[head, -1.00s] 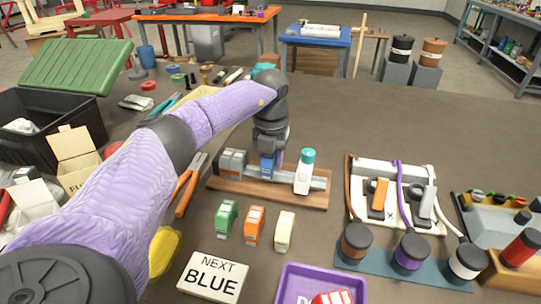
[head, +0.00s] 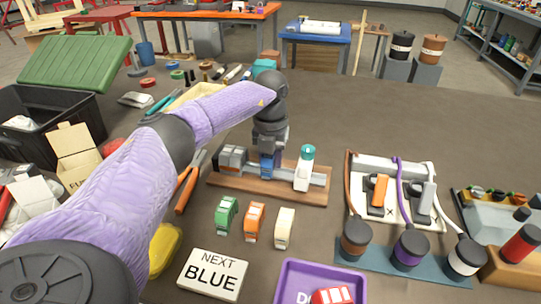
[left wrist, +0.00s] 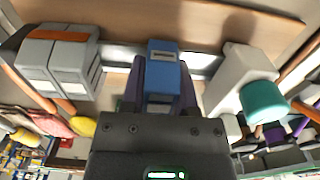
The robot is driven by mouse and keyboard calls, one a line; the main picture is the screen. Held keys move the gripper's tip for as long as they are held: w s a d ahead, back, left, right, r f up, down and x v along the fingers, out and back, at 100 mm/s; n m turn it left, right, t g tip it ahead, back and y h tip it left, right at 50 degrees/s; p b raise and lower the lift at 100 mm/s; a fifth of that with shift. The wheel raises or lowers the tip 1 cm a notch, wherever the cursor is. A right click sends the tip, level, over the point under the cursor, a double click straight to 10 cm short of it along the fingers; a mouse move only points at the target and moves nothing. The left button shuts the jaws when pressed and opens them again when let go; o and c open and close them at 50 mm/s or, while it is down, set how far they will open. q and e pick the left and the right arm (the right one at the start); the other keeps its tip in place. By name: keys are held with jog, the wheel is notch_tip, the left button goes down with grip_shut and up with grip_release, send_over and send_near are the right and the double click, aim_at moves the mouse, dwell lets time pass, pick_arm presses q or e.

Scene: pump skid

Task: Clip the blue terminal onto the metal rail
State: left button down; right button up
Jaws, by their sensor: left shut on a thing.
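The blue terminal (left wrist: 163,58) is between the two dark fingers of my left gripper (left wrist: 161,88), which is shut on it. In the head view the blue terminal (head: 267,166) shows below my left gripper (head: 270,152), at the metal rail (head: 319,179) on its wooden board. It sits between grey blocks (head: 232,157) on the left and a white block with a teal cap (head: 303,172) on the right. The rail also shows behind the terminal in the left wrist view (left wrist: 201,62). I cannot tell whether the terminal is clipped on or just touching. My right gripper is out of view.
Green (head: 226,214), orange (head: 254,221) and cream (head: 284,228) terminals stand in front of the board. A card reading "NEXT BLUE" (head: 212,274) and a purple tray (head: 287,277) are nearer. Orange-handled pliers (head: 186,190) lie left. A wired switch panel (head: 387,222) stands right.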

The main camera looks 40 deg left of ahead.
pick_arm(q)
jog(key=shift+f, duration=0.4)
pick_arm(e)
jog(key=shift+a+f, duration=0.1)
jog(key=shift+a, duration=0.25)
pick_arm(q)
jog(key=shift+c, duration=1.8)
grip_release()
jog(key=shift+d, duration=0.1)
jog(key=shift+o, duration=0.4)
jog(key=shift+f, duration=0.1)
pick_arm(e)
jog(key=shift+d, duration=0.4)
pick_arm(q)
jog(key=shift+s, duration=0.1)
notch_tip(320, 180, up, 9)
jog(key=p, duration=0.3)
jog(key=shift+p, duration=0.35)
jog(key=shift+d+r, duration=0.1)
jog(key=shift+r, duration=0.6)
jog(key=shift+f, duration=0.1)
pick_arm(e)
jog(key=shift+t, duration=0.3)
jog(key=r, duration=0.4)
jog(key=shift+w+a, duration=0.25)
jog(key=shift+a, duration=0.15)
